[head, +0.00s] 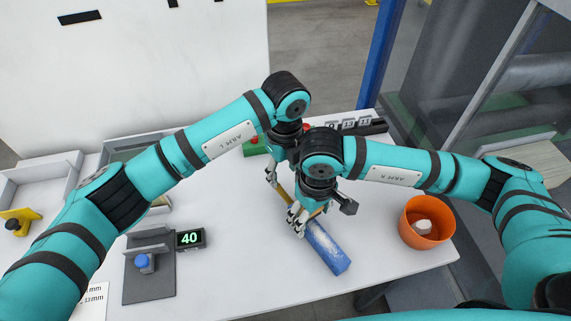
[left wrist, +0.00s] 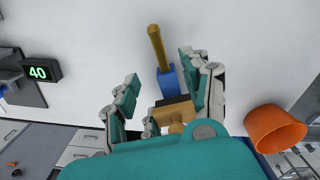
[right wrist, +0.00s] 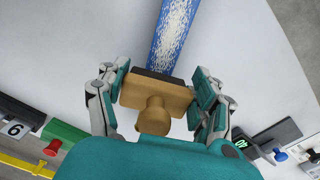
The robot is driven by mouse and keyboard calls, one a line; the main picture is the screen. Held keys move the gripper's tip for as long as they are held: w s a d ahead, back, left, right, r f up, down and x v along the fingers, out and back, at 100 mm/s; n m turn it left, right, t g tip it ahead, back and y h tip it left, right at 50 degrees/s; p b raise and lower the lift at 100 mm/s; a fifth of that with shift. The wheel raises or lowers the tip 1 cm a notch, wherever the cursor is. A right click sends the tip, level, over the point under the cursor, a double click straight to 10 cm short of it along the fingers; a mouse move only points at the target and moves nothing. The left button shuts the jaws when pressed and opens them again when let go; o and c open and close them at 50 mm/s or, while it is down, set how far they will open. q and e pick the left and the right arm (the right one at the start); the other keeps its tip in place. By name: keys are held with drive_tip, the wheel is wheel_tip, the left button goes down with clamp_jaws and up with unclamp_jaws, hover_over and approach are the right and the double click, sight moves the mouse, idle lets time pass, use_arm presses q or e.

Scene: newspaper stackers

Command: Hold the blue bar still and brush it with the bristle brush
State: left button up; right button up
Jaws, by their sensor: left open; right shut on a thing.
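The blue bar (head: 328,250), dusted white on top, lies on the white table with its gold-brown handle (left wrist: 156,42) pointing away from me. My left gripper (head: 272,180) is at the handle end; its fingers are open and spread either side of the handle in the left wrist view, and I cannot tell whether they touch it. My right gripper (head: 298,216) is shut on the tan bristle brush (right wrist: 155,98). The brush's dark bristles (right wrist: 158,76) are at the handle-side end of the bar's blue part; contact is unclear. The head view mostly hides the brush.
An orange bowl (head: 410,236) with a white lump stands to the right. A grey fixture with a blue knob (head: 142,262) and a display reading 40 (head: 190,239) are at the left. Trays stand farther left. The two arms are close together above the bar.

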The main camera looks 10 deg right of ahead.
sight(285, 195)
use_arm(q)
wheel_tip(285, 195, down, 10)
drive_tip(key=shift+r, duration=0.1)
idle(0.4)
clamp_jaws()
idle(1.1)
